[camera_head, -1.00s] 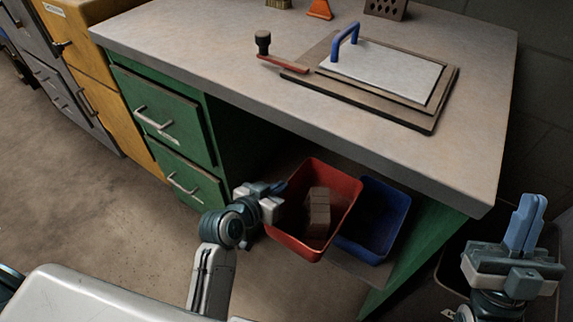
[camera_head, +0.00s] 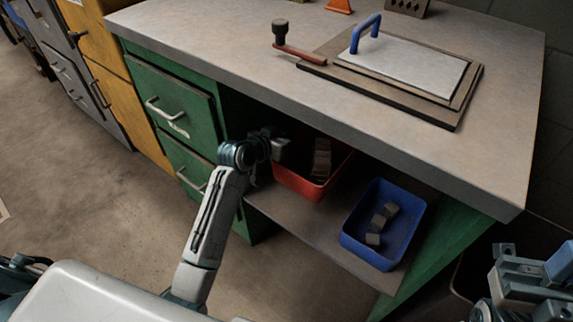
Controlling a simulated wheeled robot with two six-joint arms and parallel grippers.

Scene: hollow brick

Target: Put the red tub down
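The red tub (camera_head: 306,187) is under the worktop on the lower shelf, at its back left. It holds a tall grey-brown brick (camera_head: 321,157), and the worktop's edge hides part of the tub's far side. My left gripper (camera_head: 283,149) is at the tub's left rim and looks shut on it, though its fingertips are partly hidden. Whether the tub's full weight rests on the shelf I cannot tell. My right gripper (camera_head: 556,266) is at the lower right, partly cut off by the frame and away from the tub.
A blue tub (camera_head: 352,243) with several grey blocks stands on the shelf (camera_head: 296,229), right of the red tub. Green drawers (camera_head: 176,108) flank the shelf on the left. A blue-handled plate (camera_head: 407,68) and a red-handled tool (camera_head: 298,52) lie on the worktop (camera_head: 240,50).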

